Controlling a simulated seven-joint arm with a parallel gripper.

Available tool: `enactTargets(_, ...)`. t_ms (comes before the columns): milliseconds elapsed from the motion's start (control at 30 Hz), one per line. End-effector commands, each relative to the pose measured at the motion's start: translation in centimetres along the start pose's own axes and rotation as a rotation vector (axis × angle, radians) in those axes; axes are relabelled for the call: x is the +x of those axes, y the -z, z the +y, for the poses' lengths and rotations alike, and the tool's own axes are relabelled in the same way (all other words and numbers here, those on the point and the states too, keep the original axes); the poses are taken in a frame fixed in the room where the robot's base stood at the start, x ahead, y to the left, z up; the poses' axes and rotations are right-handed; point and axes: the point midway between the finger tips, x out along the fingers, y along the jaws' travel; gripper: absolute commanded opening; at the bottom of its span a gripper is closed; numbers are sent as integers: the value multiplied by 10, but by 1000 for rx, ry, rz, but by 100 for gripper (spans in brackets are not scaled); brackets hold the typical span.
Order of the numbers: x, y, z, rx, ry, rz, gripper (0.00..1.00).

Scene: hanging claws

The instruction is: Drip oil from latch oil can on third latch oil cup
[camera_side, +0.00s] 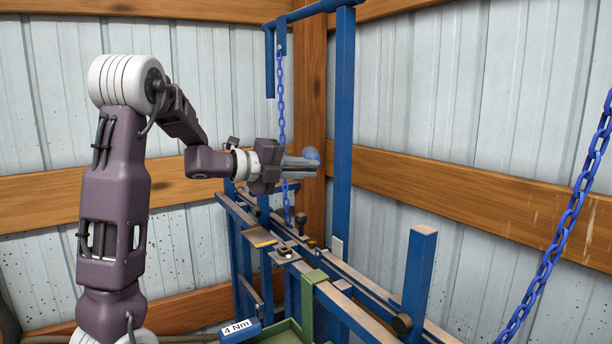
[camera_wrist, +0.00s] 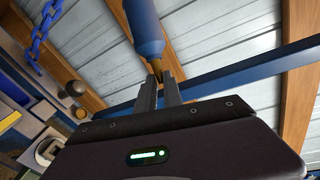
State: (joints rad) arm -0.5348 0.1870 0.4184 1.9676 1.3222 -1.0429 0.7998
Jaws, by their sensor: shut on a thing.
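My gripper (camera_side: 304,167) is stretched out level above the blue frame. It is shut on the oil can (camera_side: 312,153), of which only a rounded blue-grey part shows past the fingers. In the wrist view the can's blue body (camera_wrist: 146,28) extends beyond the fingertips (camera_wrist: 159,82), with a brass-coloured part between them. Small latch fittings sit on the frame below, among them a square plate with a dark round centre (camera_side: 285,253). A similar pale plate with a round fitting (camera_wrist: 48,150) shows at lower left in the wrist view. I cannot tell which cup is the third.
A blue chain (camera_side: 281,100) hangs close behind my gripper, beside a tall blue post (camera_side: 343,120). Another chain (camera_side: 560,235) hangs at the right. A block marked "4 Nm" (camera_side: 240,330) is at the front.

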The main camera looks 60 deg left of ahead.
Motion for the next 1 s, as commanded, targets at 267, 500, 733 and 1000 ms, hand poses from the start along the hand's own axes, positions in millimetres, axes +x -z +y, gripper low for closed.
enactTargets(267, 0, -5, -12, -111, -52, 32, 0)
enactTargets(500, -2, -12, -27, -327, -156, 92, 0)
enactTargets(733, -2, -13, -29, -383, -182, 104, 0)
enactTargets(1000, 0, -19, -35, -467, -223, 129, 0)
